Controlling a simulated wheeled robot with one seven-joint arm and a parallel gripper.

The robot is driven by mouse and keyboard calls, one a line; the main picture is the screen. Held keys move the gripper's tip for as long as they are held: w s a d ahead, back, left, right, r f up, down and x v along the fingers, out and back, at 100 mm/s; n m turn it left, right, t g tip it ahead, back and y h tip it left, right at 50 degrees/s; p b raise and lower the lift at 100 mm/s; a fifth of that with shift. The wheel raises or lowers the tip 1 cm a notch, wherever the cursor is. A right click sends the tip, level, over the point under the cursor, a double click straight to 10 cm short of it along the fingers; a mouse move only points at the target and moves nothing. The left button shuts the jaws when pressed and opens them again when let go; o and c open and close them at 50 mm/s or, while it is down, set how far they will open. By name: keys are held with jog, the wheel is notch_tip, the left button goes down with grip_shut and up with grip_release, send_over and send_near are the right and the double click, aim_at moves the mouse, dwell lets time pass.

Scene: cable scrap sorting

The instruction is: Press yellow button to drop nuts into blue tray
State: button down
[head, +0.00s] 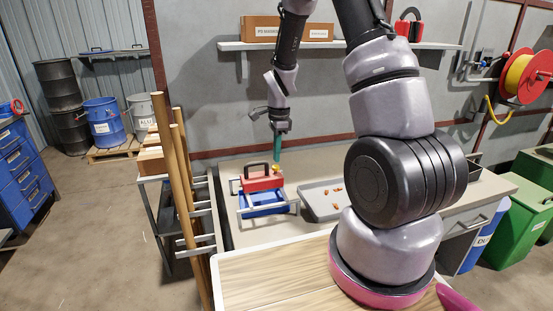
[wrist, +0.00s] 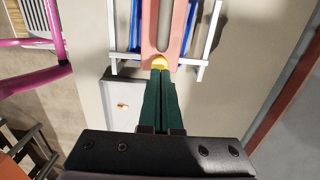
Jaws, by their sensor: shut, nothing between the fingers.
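The red device (head: 262,181) with a dark handle stands on the workbench, above the blue tray (head: 266,211) in a pale metal frame. The red device (wrist: 174,46) and blue tray (wrist: 208,30) are at the top of the wrist view. The round yellow button (wrist: 159,62) is on the device's near end. My gripper (head: 277,160) points down with its green fingers shut and empty, at the device's right side in the head view. In the wrist view, my gripper's tips (wrist: 160,74) line up with the button and overlap its lower edge; I cannot tell whether they touch it.
A grey tray (head: 318,211) with several small copper-coloured pieces (head: 337,190) lies right of the device. A wall shelf (head: 340,45) with a cardboard box (head: 288,28) runs behind my arm. Wooden poles (head: 165,170) stand left of the bench.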

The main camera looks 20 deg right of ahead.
aim_at(277, 167)
jog(key=shift+f, duration=0.95)
jog(key=shift+f, duration=1)
jog(key=shift+s, duration=0.15)
notch_tip(277, 167, up, 14)
jog(key=shift+w+d, duration=0.25)
jog(key=shift+d, duration=0.05)
